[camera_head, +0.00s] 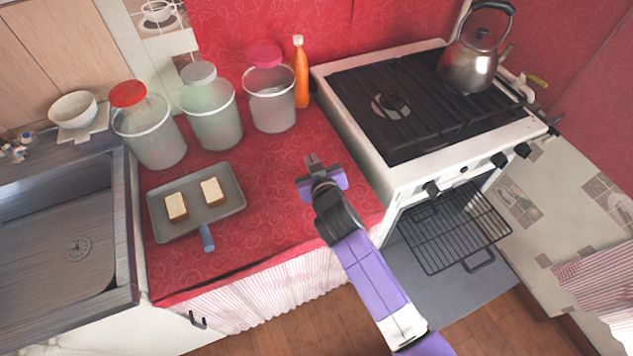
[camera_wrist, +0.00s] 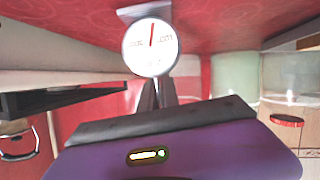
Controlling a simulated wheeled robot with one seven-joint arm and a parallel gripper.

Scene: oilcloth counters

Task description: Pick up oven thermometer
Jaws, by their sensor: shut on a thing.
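The oven thermometer (camera_wrist: 150,48) shows in the wrist view as a round white dial with a red needle, a metal rim and a grey foot beside the red counter. My gripper (camera_wrist: 152,95) is shut on the thermometer at the edge of its dial. In the head view my gripper (camera_head: 313,162) is over the right part of the red counter (camera_head: 275,200), left of the stove. The thermometer cannot be made out there, hidden at my fingers. I cannot tell whether its foot touches the counter.
A grey tray (camera_head: 218,215) with two pale-topped pieces lies to the left. Several lidded jars, one of them with a pink lid (camera_head: 265,55), and an orange bottle (camera_head: 300,75) stand behind. The stove (camera_head: 355,120) with a kettle (camera_head: 470,62) is on the right.

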